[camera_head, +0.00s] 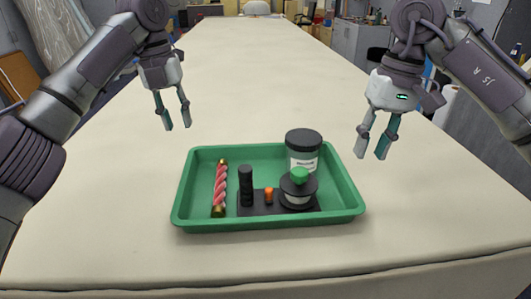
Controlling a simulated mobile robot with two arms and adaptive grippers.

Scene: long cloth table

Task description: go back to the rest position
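My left gripper (173,110) hangs above the table (265,75) at the upper left, fingers apart and empty. My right gripper (373,145) hangs above the table to the right of the green tray (335,215), fingers apart and empty. Both grippers are clear of the tray and of the things in it. Both arms come in from the sides of the picture.
In the tray are a pink-and-white twisted rod (220,188), a black cylinder (246,185), a small orange piece (268,196), a dark-lidded jar (303,145) and a green-knobbed container (299,188). The cloth beyond the tray is clear.

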